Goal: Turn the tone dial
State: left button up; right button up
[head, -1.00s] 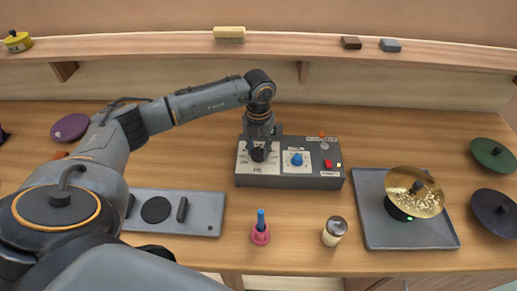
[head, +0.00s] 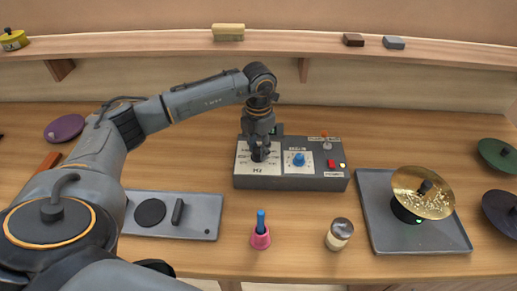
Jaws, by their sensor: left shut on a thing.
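A grey control box (head: 293,184) sits on the bench near the middle. On its left white plate is a black dial (head: 258,155), mostly hidden by my left gripper. My left gripper (head: 258,149) comes down from above and is shut on the black dial. The plate (head: 244,168) has printed marks around the dial; the lettering is too small to read surely. A blue knob (head: 299,159) on a second white plate, a red button (head: 331,163) and a toggle switch with an orange tip (head: 326,138) are to the right on the same box. My right gripper is not in view.
A grey panel (head: 208,203) lies front left, partly behind my arm. A pink holder (head: 260,238) with a blue stick and a shaker jar (head: 339,233) stand in front of the box. A grey tray (head: 385,232) with a gold cymbal (head: 422,192) is at right. A shelf (head: 150,45) runs behind.

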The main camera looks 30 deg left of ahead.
aim_at(258, 150)
pick_arm(q)
jog(key=shift+r, duration=0.1)
jog(key=o, duration=1.1)
jog(key=shift+o, duration=0.2)
notch_tip(258, 150, up, 12)
